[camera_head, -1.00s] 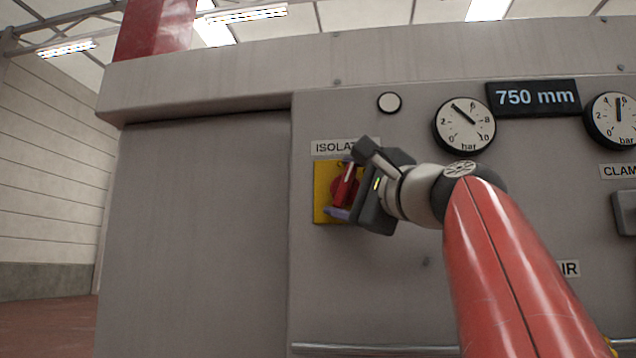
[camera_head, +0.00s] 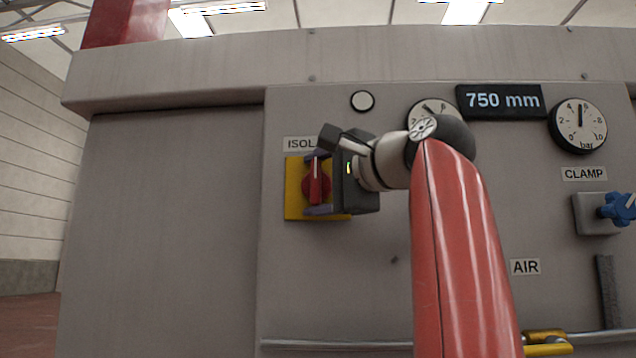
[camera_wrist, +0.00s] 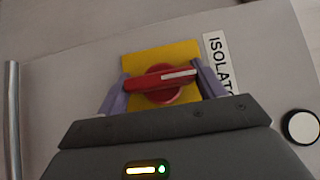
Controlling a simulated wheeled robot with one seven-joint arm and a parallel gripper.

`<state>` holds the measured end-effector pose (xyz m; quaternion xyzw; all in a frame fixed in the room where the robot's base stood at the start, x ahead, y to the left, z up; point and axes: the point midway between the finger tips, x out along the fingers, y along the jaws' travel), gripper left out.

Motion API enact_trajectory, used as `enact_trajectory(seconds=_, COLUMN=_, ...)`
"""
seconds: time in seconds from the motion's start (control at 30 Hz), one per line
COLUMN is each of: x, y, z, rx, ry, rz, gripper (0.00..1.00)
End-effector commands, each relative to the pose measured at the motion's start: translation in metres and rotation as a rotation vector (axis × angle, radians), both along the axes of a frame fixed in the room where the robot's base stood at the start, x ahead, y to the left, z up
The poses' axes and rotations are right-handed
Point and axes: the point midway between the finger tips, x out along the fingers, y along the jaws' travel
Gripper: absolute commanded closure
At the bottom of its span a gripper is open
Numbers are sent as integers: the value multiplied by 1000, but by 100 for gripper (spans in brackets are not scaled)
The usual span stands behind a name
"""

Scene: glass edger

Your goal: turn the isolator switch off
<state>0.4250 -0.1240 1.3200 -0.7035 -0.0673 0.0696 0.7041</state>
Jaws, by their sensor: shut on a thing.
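The isolator switch is a red rotary knob (camera_head: 317,186) on a yellow plate (camera_head: 294,190), under a partly covered label that starts "ISOL" (camera_head: 299,143). In the head view the knob's handle stands about upright, with a white mark on its upper part. In the wrist view the knob (camera_wrist: 160,82) lies across between two purple fingers, on the yellow plate (camera_wrist: 150,56). My gripper (camera_head: 318,183) is shut on the knob, one finger at each end of its handle. The gripper body hides the right part of the plate.
The grey panel carries a round white button (camera_head: 362,101), a "750 mm" display (camera_head: 502,100), a clamp gauge (camera_head: 578,125) and a blue clamp knob (camera_head: 619,208). A yellow handle (camera_head: 546,343) is low right. A rail (camera_head: 340,344) runs along the bottom. The panel left of the switch is bare.

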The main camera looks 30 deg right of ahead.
Motion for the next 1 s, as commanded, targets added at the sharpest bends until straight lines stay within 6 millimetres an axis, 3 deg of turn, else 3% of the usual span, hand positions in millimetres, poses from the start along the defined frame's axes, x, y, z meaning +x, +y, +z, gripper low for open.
enact_trajectory(seconds=0.53, x=-2, y=2, z=2, rx=-16, ry=-3, rz=-3, gripper=54)
enact_trajectory(seconds=0.57, x=-2, y=2, z=2, rx=-16, ry=-3, rz=-3, gripper=30)
enact_trajectory(seconds=0.7, x=-2, y=1, z=1, rx=-15, ry=-1, rz=-3, gripper=12)
enact_trajectory(seconds=1.0, x=-2, y=0, z=0, rx=-13, ry=3, rz=-4, gripper=10)
